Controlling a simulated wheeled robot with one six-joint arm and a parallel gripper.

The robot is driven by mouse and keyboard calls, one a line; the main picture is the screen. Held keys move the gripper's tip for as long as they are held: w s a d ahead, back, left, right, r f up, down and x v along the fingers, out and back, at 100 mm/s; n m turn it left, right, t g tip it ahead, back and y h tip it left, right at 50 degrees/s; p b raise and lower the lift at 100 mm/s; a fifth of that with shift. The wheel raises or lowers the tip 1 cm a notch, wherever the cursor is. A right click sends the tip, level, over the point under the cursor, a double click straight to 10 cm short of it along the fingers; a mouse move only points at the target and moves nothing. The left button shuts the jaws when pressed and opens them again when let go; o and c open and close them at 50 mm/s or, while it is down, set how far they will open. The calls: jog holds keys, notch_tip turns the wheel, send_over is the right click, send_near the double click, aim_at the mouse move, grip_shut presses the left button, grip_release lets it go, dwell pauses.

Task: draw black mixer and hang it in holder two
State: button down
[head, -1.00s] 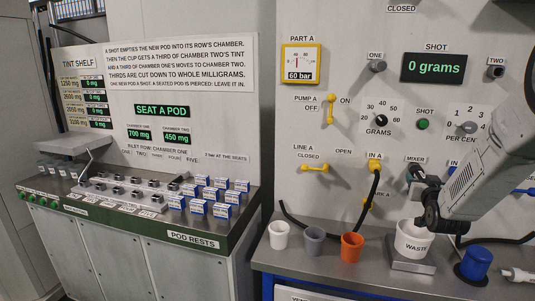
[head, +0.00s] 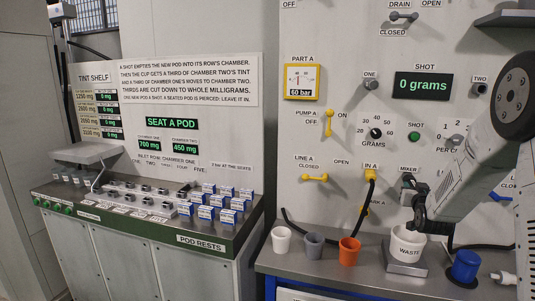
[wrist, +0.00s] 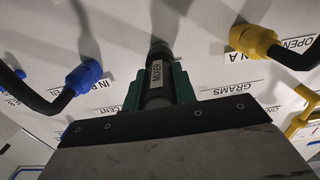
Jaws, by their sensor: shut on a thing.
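The black mixer (wrist: 157,78) is a dark cylinder with a white MIXER label. In the wrist view it stands between the green jaws of my gripper (wrist: 157,88), which is shut on it. Its far end meets the pale panel; I cannot tell whether it is still seated there. In the head view my gripper (head: 412,200) is at the panel just below the MIXER sign and largely hides the mixer. Holder two (head: 480,90) is a dark round fitting under the TWO sign, at the upper right of the panel.
A yellow plug with a black hose (head: 371,176) is left of the mixer; a blue plug (wrist: 84,76) is on its other side. The white waste cup (head: 407,243) stands below my gripper. Orange, grey and white cups stand left. The SHOT display (head: 423,86) is left of holder two.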

jog(key=shift+w+d+r, duration=0.15)
jog(key=shift+w+r, duration=0.45)
jog(key=shift+r, duration=0.2)
jog(key=shift+s+f, duration=0.1)
jog(key=shift+f, duration=0.05)
jog(key=shift+s+a+f, duration=0.2)
jog(key=shift+a+f, duration=0.05)
jog(key=shift+f, duration=0.25)
jog(key=shift+a+f, duration=0.1)
jog(key=shift+f, duration=0.05)
jog(key=shift+s+a+f, duration=0.15)
jog(key=shift+s+f, duration=0.1)
jog(key=shift+f, duration=0.1)
